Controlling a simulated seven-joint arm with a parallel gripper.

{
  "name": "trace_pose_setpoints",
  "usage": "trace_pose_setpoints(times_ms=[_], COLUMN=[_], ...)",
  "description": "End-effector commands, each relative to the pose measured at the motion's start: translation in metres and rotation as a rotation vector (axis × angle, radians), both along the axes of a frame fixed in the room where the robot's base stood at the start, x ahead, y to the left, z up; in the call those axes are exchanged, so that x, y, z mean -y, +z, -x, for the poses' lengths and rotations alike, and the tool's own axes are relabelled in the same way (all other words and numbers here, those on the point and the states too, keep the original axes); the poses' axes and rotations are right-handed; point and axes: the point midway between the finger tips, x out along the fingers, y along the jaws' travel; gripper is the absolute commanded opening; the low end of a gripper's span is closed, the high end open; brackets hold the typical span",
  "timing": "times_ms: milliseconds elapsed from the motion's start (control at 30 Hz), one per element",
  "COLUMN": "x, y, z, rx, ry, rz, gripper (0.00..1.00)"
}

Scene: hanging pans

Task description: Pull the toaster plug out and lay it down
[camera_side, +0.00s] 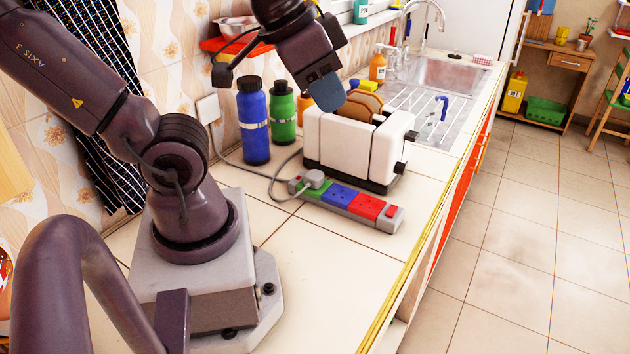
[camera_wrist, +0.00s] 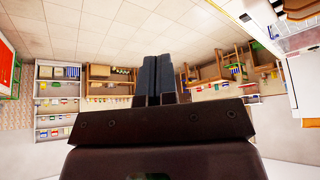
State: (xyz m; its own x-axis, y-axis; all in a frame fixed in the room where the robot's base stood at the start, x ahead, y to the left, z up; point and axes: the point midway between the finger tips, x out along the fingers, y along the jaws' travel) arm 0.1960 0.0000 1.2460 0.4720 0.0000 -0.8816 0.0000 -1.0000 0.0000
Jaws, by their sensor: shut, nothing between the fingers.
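The grey toaster plug (camera_side: 314,179) sits in the green end of the power strip (camera_side: 345,201), and its grey cord curls around to the left and up behind the toaster. The white toaster (camera_side: 352,146) holds brown slices of bread and stands just behind the strip. My gripper (camera_side: 326,92) is above the toaster's left end, up and away from the plug. Its blue fingers are together and empty. They also show side by side in the wrist view (camera_wrist: 157,78), where neither the plug nor the strip is visible.
A blue bottle (camera_side: 253,120) and a green bottle (camera_side: 283,112) stand left of the toaster. A wall socket (camera_side: 208,108) has a cord running down. The sink (camera_side: 440,72) is behind. The countertop (camera_side: 325,270) in front of the strip is clear up to its right edge.

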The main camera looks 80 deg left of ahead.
Motion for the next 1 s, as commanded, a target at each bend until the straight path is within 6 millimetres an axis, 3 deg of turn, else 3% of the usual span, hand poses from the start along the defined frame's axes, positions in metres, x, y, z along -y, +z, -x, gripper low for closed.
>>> trace_pose_setpoints(times_ms=[33,167,333,667,1000], x=[0.000,-0.004,-0.026,-0.098,-0.184], y=[0.000,-0.001,-0.022,-0.077,-0.156], z=[0.000,0.000,-0.007,-0.032,-0.034], rx=[0.000,-0.007,-0.119,-0.360,-0.513], ry=[0.000,0.023,0.126,0.400,0.646], rz=[0.000,0.000,0.008,0.081,0.185], gripper=[0.05,0.34,0.72,0.72,0.72])
